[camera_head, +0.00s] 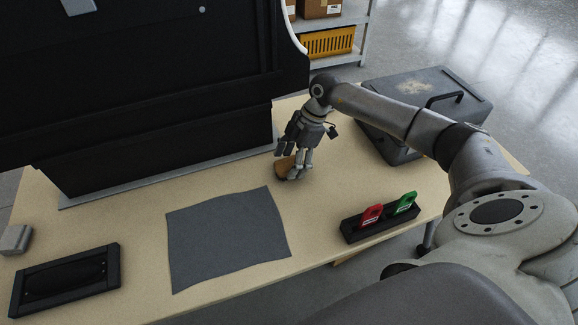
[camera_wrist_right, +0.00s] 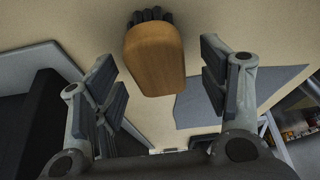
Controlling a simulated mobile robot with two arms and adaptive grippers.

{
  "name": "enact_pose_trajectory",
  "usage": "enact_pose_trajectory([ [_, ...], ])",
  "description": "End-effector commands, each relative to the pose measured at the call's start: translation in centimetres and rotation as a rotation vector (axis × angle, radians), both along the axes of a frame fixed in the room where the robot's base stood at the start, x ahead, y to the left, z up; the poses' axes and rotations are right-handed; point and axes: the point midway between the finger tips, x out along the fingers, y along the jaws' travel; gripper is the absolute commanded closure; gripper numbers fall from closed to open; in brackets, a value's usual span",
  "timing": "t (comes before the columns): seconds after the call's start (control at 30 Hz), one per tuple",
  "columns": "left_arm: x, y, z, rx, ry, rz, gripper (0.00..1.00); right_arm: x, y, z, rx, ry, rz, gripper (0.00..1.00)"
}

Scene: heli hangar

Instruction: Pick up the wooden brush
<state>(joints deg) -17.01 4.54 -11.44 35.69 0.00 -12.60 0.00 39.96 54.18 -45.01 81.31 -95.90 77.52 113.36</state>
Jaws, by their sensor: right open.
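The wooden brush (camera_head: 284,166) lies on the light table near the dark cabinet, partly hidden behind my right gripper (camera_head: 295,160) in the head view. In the right wrist view the brush (camera_wrist_right: 154,60) shows a brown wooden back with dark bristles at its far end. It sits between and beyond the open fingers of my right gripper (camera_wrist_right: 160,85), and I see no finger touching it there. The gripper points down at it. My left gripper is not in view.
A grey cloth (camera_head: 226,238) lies left of the brush. A black holder (camera_head: 380,221) with red and green tags is at front right. A dark case (camera_head: 424,105) stands at right, a black tray (camera_head: 64,281) at left. The black cabinet (camera_head: 160,148) rises close behind the brush.

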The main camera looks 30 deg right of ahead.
Motion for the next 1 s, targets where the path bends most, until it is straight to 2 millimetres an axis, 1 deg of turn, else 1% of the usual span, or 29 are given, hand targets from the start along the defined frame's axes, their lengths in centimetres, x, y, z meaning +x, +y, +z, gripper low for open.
enact_pose_trajectory([
  [0.03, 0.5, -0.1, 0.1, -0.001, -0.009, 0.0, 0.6, 0.1, 0.3, -0.6, 0.002, 0.0, -0.001, 0.32],
  [0.1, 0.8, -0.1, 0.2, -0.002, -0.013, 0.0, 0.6, 0.1, 0.5, -1.1, 0.001, -0.001, 0.001, 0.32],
  [0.3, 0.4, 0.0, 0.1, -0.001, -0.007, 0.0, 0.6, 0.1, 0.5, -1.2, 0.0, -0.002, 0.0, 0.32],
  [0.37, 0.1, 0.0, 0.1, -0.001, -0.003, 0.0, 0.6, 0.1, 0.5, -1.2, 0.0, -0.002, 0.0, 0.39],
  [0.53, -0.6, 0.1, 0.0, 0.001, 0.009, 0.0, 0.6, 0.1, 0.5, -1.2, 0.0, -0.002, 0.0, 0.6],
  [0.7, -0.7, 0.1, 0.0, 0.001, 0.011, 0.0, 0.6, 0.1, 0.5, -1.2, 0.0, -0.002, -0.001, 0.82],
  [1.0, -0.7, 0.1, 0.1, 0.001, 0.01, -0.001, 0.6, 0.1, 0.5, -1.0, 0.001, -0.002, -0.001, 0.83],
])
